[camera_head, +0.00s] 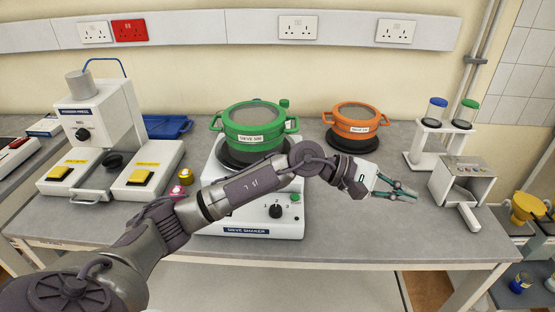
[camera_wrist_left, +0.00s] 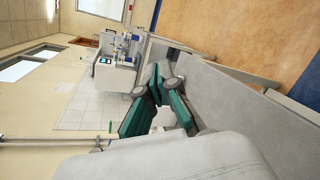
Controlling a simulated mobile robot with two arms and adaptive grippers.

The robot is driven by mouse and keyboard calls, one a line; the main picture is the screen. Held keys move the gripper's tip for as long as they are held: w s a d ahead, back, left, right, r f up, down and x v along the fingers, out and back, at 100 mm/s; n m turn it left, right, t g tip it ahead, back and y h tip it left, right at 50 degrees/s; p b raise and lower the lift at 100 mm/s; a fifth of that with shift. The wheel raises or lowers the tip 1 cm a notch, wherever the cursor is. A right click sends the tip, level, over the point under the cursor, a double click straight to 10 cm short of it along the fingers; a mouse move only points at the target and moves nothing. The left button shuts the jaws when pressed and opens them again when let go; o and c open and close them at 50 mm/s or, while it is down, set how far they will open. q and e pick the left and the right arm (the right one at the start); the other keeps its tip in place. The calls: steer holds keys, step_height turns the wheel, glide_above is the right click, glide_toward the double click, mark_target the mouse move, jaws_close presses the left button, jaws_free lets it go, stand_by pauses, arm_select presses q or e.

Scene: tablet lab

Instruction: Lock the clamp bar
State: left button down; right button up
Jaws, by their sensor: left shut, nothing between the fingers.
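The sieve shaker (camera_head: 250,231) is a white unit with a dark knob and a green button on its front. A green sieve pan (camera_head: 250,141) labelled as a sieve sits on top of it. A small green knob (camera_head: 284,103) shows at the pan's back right edge; I cannot tell whether it belongs to the clamp bar. No clamp bar shows clearly, and my left arm hides part of the shaker. My left gripper (camera_head: 413,193) is shut and empty, right of the shaker above the bench. Its green fingers also show in the left wrist view (camera_wrist_left: 163,84). My right gripper is out of view.
An orange sieve pan (camera_head: 353,123) stands behind my gripper. A rack with capped jars (camera_head: 437,140) and a metal box (camera_head: 463,182) stand to the right. A white press (camera_head: 98,120) and a blue tray (camera_head: 168,127) are at left. The bench (camera_head: 345,215) is bare in front right.

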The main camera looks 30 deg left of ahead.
arm_select(q)
steer(key=w+a+f+m+y, duration=0.1)
steer(key=w+a+m+y, duration=0.15)
steer(key=a, duration=0.25)
steer(key=w+a+f+m+y, duration=0.1)
steer(key=a+m+y, duration=0.1)
steer(key=a+y, duration=0.15)
steer(key=a+r+m+y, duration=0.1)
steer(key=a+y, duration=0.2)
steer(key=a, duration=0.5)
steer(key=a+r+g+y, duration=0.1)
steer(key=a+r+y, duration=0.1)
steer(key=a, duration=0.6)
steer(key=a+r+m+g+y, duration=0.1)
steer(key=a+y, duration=0.3)
steer(key=a, duration=0.4)
steer(key=shift+s+a+r+m, duration=0.1)
steer(key=shift+a+r+m, duration=0.05)
steer(key=shift+r+m, duration=0.2)
steer(key=shift+f, duration=0.15)
steer(key=p+x, duration=0.3)
steer(key=x, duration=0.7)
steer(key=shift+a, duration=0.1)
steer(key=s+p, duration=0.1)
steer(key=s+d+p, duration=0.1)
steer(key=s, duration=0.1)
steer(key=shift+s+d, duration=0.25)
steer(key=shift+s, duration=0.15)
